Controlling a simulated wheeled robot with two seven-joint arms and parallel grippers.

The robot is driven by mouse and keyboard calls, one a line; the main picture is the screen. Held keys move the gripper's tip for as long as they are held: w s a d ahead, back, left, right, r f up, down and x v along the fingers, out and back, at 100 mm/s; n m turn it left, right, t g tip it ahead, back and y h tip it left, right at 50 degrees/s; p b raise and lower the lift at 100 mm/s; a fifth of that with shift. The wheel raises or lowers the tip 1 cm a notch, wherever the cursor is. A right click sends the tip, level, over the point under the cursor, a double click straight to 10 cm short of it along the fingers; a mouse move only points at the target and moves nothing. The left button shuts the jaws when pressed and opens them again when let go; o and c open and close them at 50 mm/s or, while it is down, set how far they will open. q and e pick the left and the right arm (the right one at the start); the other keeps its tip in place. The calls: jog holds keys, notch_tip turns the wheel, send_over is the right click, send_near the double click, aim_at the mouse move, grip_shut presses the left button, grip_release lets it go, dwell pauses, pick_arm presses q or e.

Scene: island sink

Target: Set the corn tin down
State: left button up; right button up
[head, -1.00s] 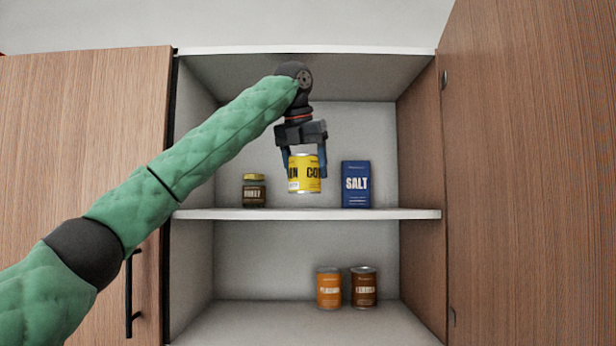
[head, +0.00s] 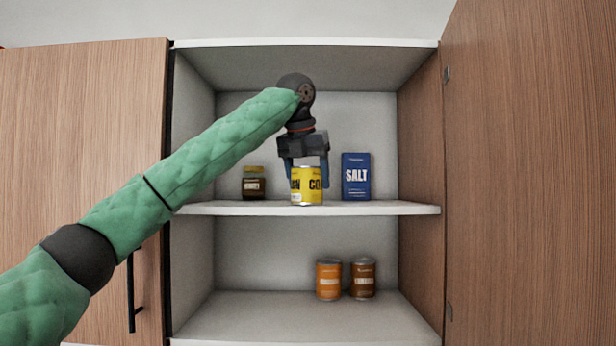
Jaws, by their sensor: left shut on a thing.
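The yellow corn tin (head: 307,187) is upright between the honey jar and the salt box. My left gripper (head: 307,180) points down and is shut on the tin, one blue finger on each side. The tin's base is at the level of the upper shelf (head: 250,208), close to its front edge. I cannot tell for sure whether the base touches the shelf. My right gripper is not in view.
A dark jar with a yellow lid (head: 253,183) stands left of the tin, and a blue salt box (head: 356,177) stands right, with small gaps. An orange tin (head: 328,280) and a brown tin (head: 363,279) stand on the lower shelf. The right cabinet door (head: 530,180) is open.

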pick_arm(q)
jog(key=o, duration=1.2)
jog(key=shift+a+f, duration=0.1)
jog(key=shift+o, duration=0.2)
